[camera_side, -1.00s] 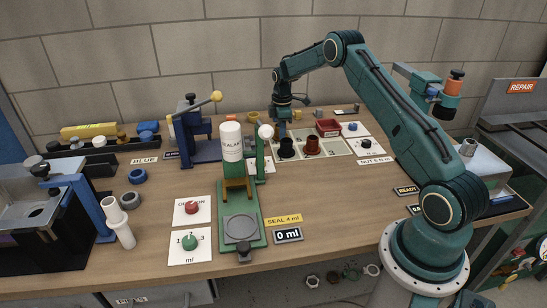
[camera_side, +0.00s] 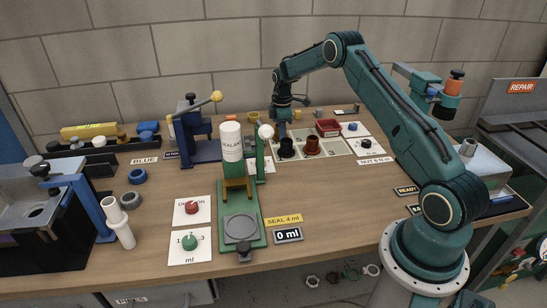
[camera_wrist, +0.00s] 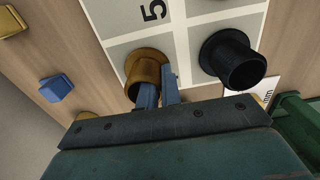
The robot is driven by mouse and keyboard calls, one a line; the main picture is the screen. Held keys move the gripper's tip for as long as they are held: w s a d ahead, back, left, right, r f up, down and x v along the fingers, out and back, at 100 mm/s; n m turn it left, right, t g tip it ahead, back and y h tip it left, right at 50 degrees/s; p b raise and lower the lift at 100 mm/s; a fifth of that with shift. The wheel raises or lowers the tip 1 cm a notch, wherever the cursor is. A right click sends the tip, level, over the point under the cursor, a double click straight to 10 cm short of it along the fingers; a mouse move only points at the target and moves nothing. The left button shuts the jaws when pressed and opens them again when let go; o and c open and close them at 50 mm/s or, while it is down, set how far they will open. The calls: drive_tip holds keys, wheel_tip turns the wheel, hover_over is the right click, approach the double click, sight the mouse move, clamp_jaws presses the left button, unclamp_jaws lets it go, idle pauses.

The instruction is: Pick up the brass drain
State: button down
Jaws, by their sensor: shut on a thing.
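In the wrist view, the brass drain (camera_wrist: 145,66) stands on a pale cell of the numbered board (camera_wrist: 190,45). My gripper (camera_wrist: 158,92) is shut on its near side. One blue finger looks to be at the drain's open mouth and the other outside its wall. In the side view my gripper (camera_side: 281,128) points down at the back of the board, behind the black drain (camera_side: 286,148). The brass drain cannot be made out there. I cannot tell if it is clear of the board.
The black drain also stands close on the right in the wrist view (camera_wrist: 238,62). A reddish-brown drain (camera_side: 312,146) and a red tray (camera_side: 328,127) are near my gripper. A small blue piece (camera_wrist: 56,88) lies on the wood. The green sealant stand (camera_side: 240,205) is in front.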

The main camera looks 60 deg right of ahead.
drive_tip(key=shift+r, duration=0.1)
wheel_tip(320, 180, up, 20)
idle(0.7)
